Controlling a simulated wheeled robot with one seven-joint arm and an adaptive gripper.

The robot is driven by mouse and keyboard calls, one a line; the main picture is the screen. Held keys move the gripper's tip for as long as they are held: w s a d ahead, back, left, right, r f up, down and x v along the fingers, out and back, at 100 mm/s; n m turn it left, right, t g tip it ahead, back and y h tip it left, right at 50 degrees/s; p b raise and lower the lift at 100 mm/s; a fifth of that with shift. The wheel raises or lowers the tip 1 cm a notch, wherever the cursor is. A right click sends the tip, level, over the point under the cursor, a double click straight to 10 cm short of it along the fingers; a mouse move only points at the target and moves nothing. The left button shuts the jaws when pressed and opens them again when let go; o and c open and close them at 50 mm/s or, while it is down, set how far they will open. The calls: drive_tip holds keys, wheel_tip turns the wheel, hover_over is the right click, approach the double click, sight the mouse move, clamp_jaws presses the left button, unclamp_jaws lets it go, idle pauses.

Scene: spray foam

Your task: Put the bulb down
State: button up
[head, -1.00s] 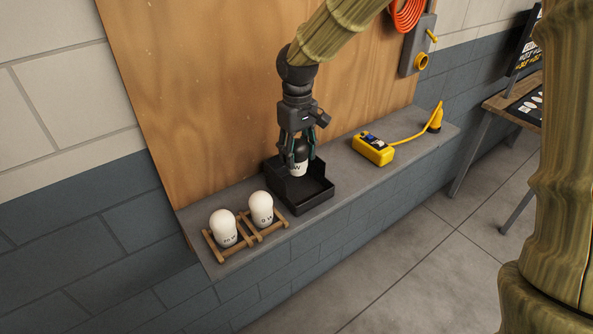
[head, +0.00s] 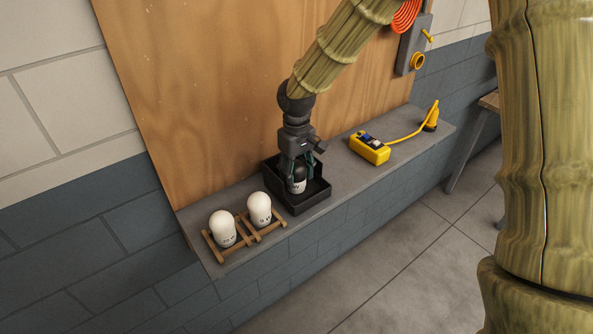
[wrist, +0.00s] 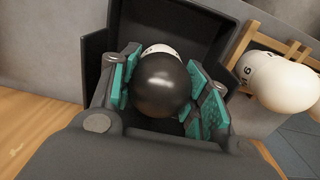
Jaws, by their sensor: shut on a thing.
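My gripper (head: 297,173) points down into the black tray (head: 312,205) on the grey ledge. It is shut on a bulb (head: 298,186) with a dark top and a white lower part. In the wrist view the bulb's dark round end (wrist: 162,85) sits between the teal finger pads, with a sliver of white behind it. The bulb is inside the tray's walls; whether it touches the tray floor is hidden.
Two white bulbs stand in a wooden rack, one on the left (head: 222,228) and one on the right (head: 259,209). A yellow control box (head: 369,148) with a cable lies right of the tray. A wooden board (head: 200,90) rises behind the ledge.

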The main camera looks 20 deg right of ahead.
drive_tip(key=shift+f, duration=0.1)
drive_tip(key=o, duration=1.2)
drive_tip(key=shift+f, duration=0.1)
wheel_tip(320, 180, up, 12)
drive_tip(key=b, duration=0.3)
drive_tip(key=shift+r, duration=0.2)
